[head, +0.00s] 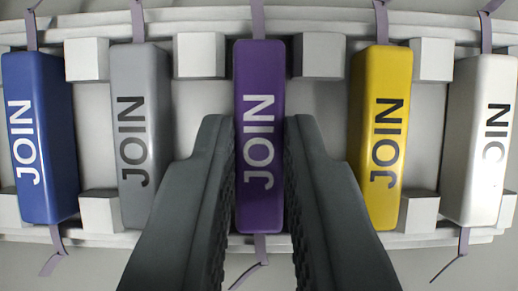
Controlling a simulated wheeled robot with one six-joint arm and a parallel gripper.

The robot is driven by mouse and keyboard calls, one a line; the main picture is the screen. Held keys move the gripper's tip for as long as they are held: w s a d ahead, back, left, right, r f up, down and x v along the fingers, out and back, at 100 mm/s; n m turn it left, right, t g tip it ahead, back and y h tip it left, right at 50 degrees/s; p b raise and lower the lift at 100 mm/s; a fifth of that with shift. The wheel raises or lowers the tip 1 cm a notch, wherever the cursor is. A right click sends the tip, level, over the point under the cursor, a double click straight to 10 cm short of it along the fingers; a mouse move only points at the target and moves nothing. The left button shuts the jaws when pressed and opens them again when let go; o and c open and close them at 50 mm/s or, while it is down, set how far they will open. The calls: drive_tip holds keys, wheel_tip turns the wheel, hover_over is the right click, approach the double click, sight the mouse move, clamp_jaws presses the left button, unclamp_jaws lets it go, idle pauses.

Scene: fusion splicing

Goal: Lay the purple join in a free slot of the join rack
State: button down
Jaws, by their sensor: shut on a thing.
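The purple join (259,140) stands in the middle of the head view, a long upright bar in the picture with JOIN in white letters and a thin strand at each end. My gripper (259,125) is shut on it, one dark finger along each long side. The join lies over a slot of the pale join rack (125,20), between the grey join (141,130) and the yellow join (382,135), in line with both. I cannot tell whether it rests on the rack or hangs just above it. My fingers hide the lower part of the rack beside it.
A blue join (38,135) lies in the rack at the far left and a white join (482,140) at the far right. Pale blocks such as this upper one (200,54) separate the slots. My fingers pass close to the grey and yellow joins.

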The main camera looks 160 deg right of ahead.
drive_tip(key=c, duration=1.4)
unclamp_jaws()
drive_tip(key=shift+f, duration=0.1)
drive_tip(key=v, duration=1.2)
drive_tip(key=s+d+r+m+t, duration=0.2)
drive_tip(key=s+d+r+t, duration=0.4)
drive_tip(key=s+d+r, duration=0.65)
drive_tip(key=s+d+r+t, duration=0.1)
drive_tip(key=s+d+t, duration=0.1)
drive_tip(key=s, duration=0.3)
drive_tip(key=s+d+r+t+h, duration=0.1)
drive_tip(key=s+d+r, duration=0.1)
drive_tip(key=s, duration=0.4)
drive_tip(key=s+d+r+m+t, duration=0.1)
drive_tip(key=s+d+r+t, duration=0.1)
drive_tip(key=s, duration=0.3)
drive_tip(key=shift+s+d+t+h, duration=0.3)
